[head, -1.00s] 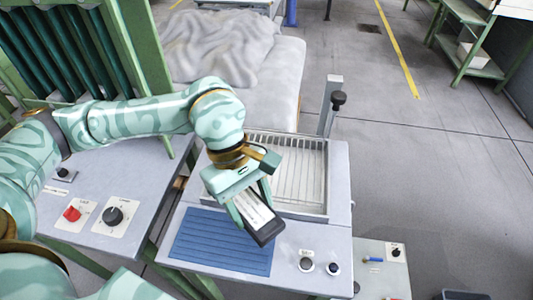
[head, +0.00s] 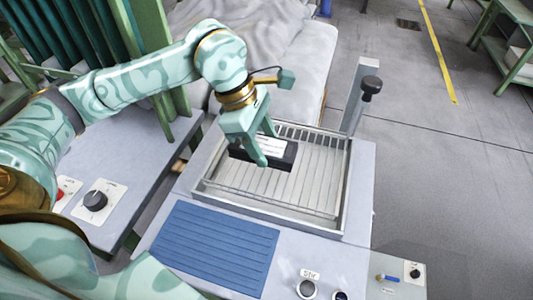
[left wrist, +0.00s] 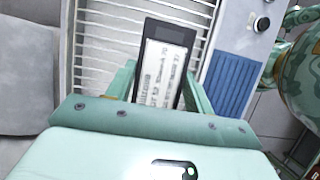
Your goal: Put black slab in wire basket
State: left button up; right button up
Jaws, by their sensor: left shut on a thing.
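The black slab (head: 283,158) with a white label is between the fingers of my left gripper (head: 259,150), which is shut on it. In the left wrist view the slab (left wrist: 164,68) points away from the gripper, with printed text on its label. The wire basket (head: 316,187) is a shallow rectangular frame with pale wire slats, set in a grey machine top. The slab is over the back left part of the basket. I cannot tell whether it touches the wires. The basket (left wrist: 95,45) also shows behind the slab in the left wrist view. My right gripper is not in view.
A blue ribbed mat (head: 215,247) lies in front of the basket. A grey post with a black knob (head: 371,86) stands at the basket's back right. Control knobs (head: 306,288) sit at the front. The basket's right part is empty.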

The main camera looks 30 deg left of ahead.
aim_at(264, 152)
pick_arm(q)
jog(key=shift+w+a+f, duration=0.2)
jog(key=shift+w+f, duration=0.15)
jog(key=shift+f, duration=0.15)
jog(key=f+b, duration=0.1)
jog(key=f, duration=0.1)
jog(key=f+b, duration=0.1)
jog(key=shift+w+a+f, duration=0.15)
jog(key=shift+w+f, duration=0.05)
jog(key=shift+f, duration=0.2)
jog(key=shift+r, duration=0.1)
jog(key=o, duration=1.1)
jog(key=shift+f, duration=0.2)
jog(key=shift+o, duration=0.2)
